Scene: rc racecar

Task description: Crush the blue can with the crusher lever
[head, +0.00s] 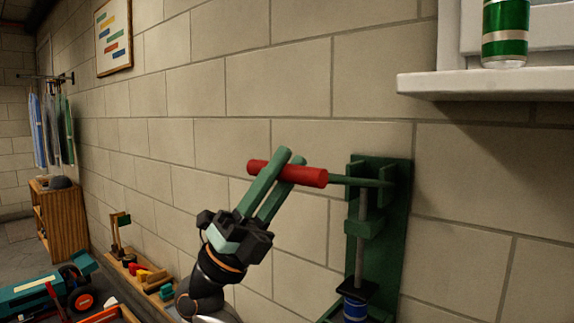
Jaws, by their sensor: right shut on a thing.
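The green wall-mounted can crusher (396,225) is at the right of centre in the head view. Its lever ends in a red handle (313,177) that points left and lies about level. My right gripper (283,170) is shut on the red handle, with one green finger on each side. The blue can (355,309) stands at the bottom of the crusher, under the dark press plate (357,290). The plate is at or just above the can's top; I cannot tell if they touch. The can's lower part is cut off by the frame. My left gripper is not in view.
A green can (505,35) stands on a white ledge (480,84) at upper right. A teal toy vehicle (40,290) and a wooden tray of coloured pieces (150,277) are at lower left. A wooden shelf (62,220) stands further back. The wall around the lever is clear.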

